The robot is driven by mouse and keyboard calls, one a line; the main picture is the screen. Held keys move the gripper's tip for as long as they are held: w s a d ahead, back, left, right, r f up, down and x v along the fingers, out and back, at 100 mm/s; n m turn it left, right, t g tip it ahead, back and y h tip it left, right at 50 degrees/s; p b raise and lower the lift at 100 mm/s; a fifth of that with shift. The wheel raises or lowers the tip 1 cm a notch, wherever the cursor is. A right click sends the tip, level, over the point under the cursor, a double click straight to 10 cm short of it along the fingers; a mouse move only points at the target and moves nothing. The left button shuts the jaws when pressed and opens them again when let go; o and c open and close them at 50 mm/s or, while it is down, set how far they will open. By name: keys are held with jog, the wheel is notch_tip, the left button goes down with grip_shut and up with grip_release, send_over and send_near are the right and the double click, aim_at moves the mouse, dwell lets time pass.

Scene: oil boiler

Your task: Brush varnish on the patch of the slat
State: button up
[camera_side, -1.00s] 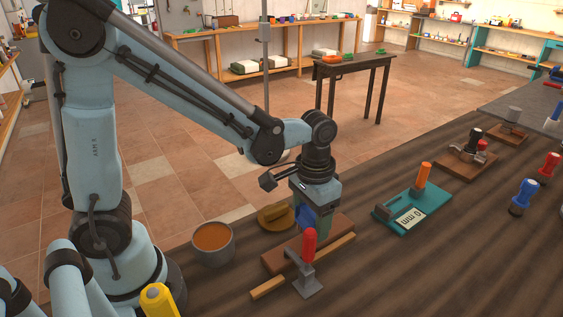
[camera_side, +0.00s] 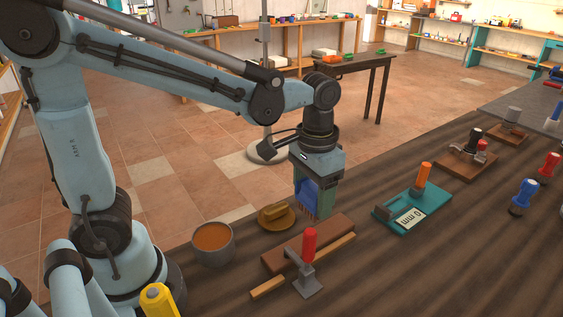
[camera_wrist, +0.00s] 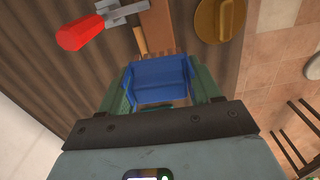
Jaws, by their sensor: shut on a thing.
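My gripper (camera_side: 316,190) is shut on a blue brush (camera_side: 308,193), whose brown bristles point down. The brush is above the far end of a reddish-brown board (camera_side: 325,232). The wrist view shows the blue brush (camera_wrist: 160,78) between my green fingers. A thin light-wood slat (camera_side: 338,246) lies along the near side of the board. A clamp with a red handle (camera_side: 309,242) stands at them; it also shows in the wrist view (camera_wrist: 80,32). I cannot make out the patch. A grey pot (camera_side: 213,253) holds orange-brown varnish (camera_side: 211,236) to the left.
A yellow-brown dish (camera_side: 276,217) with a raised grip stands just behind the board. A teal gauge stand (camera_side: 413,210) with an orange handle is to the right. Several clamps and handled tools stand farther right.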

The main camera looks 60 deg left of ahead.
jog(key=shift+f, duration=0.15)
dwell(0.4)
jog(key=shift+w+f, duration=0.2)
jog(key=shift+f, duration=0.75)
jog(key=shift+w+f, duration=0.2)
jog(key=shift+f, duration=0.75)
jog(key=shift+w+f, duration=0.2)
jog(key=shift+f, duration=1.05)
jog(key=shift+f, duration=0.7)
jog(key=shift+w, duration=0.1)
jog(key=shift+w, duration=0.55)
jog(key=shift+s+f, duration=0.1)
jog(key=shift+s, duration=1.15)
jog(key=shift+w, duration=0.65)
